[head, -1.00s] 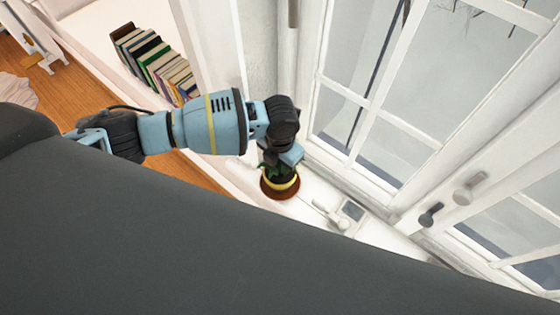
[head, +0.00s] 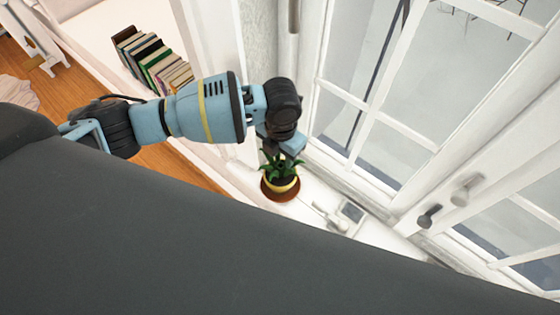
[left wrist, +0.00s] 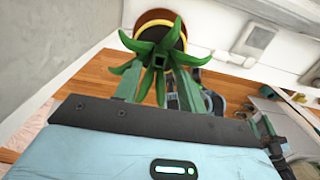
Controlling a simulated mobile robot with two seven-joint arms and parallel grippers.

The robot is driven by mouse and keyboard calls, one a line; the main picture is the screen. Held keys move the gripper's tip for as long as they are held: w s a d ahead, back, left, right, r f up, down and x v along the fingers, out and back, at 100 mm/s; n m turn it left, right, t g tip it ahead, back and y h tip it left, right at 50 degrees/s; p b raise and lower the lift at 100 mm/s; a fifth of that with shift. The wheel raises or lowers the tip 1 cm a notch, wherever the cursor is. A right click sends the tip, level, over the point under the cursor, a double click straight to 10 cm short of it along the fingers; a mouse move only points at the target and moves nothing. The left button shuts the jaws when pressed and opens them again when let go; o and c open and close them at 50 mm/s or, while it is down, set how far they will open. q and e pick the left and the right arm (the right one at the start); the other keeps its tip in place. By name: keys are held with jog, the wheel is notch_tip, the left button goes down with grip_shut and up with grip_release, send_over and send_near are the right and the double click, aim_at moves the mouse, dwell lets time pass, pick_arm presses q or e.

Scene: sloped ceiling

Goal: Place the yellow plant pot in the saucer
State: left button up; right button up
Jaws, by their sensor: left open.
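The yellow plant pot (head: 284,187) holds a green spiky plant (head: 280,165) and stands upright within the rim of the brown saucer (head: 281,198) on the white sill. In the left wrist view the plant's leaves spread over the pot (left wrist: 178,30), and the saucer (left wrist: 150,15) shows as a brown rim around it. My left gripper (head: 291,148) is open, just above and behind the plant in the head view. Its fingers also show in the left wrist view (left wrist: 168,80), apart from the pot, with leaves between and in front of them.
A white-framed window (head: 385,120) with handles rises close behind the sill. A small white device with a grey panel (head: 351,212) lies right of the saucer. A row of books (head: 152,60) stands on a white shelf at the upper left.

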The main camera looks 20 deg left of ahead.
pick_arm(q)
notch_tip(320, 180, up, 6)
jog(key=shift+r, duration=0.2)
dwell(0.4)
